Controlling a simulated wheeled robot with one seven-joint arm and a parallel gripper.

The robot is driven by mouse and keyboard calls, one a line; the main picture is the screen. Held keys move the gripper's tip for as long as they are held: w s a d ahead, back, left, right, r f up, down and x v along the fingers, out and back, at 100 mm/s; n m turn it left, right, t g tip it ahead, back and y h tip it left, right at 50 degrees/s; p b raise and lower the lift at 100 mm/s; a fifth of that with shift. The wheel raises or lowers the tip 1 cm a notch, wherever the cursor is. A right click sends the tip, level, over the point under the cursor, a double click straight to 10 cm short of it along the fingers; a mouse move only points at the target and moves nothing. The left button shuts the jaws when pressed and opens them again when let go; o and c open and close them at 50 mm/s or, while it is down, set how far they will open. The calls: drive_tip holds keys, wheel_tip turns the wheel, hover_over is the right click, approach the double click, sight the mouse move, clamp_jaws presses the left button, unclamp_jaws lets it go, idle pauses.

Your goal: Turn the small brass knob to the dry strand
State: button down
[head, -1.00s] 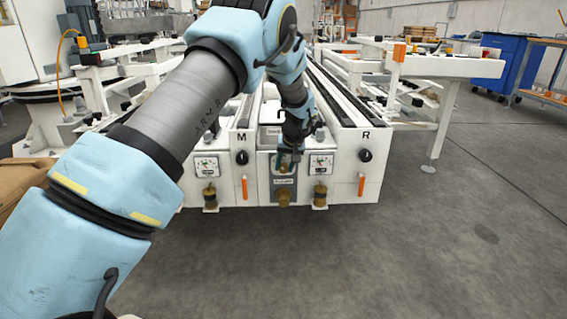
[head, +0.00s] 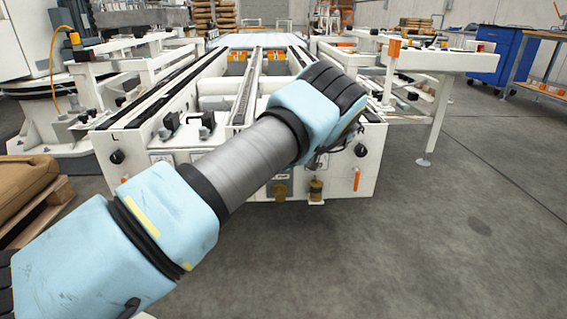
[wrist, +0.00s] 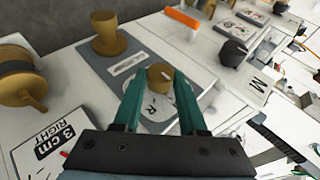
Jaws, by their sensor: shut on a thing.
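The small brass knob (wrist: 160,76) sits on a grey plate (wrist: 98,65) on the white machine front. In the wrist view my gripper (wrist: 160,90) has its two teal fingers shut on this knob, one at each side. A letter R shows on a pale label between the fingers, just below the knob. A larger brass knob (wrist: 108,35) stands on the same plate, apart from the fingers; it also shows in the head view (head: 279,190). In the head view my arm hides the small knob and most of my gripper.
A brass spool-like part (wrist: 22,82) and a "3 cm right" label (wrist: 44,135) are on the left in the wrist view. An orange handle (wrist: 182,18) and a black knob (wrist: 234,52) lie beyond the plate. The floor in front of the machine (head: 230,195) is clear.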

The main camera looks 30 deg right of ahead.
idle(0.4)
drive_tip(key=shift+c, duration=2.3)
unclamp_jaws()
drive_tip(key=p+v, duration=0.2)
drive_tip(key=v, duration=0.8)
drive_tip(key=shift+s+d+r, duration=0.2)
drive_tip(key=shift+d, duration=0.05)
drive_tip(key=shift+a, duration=0.1)
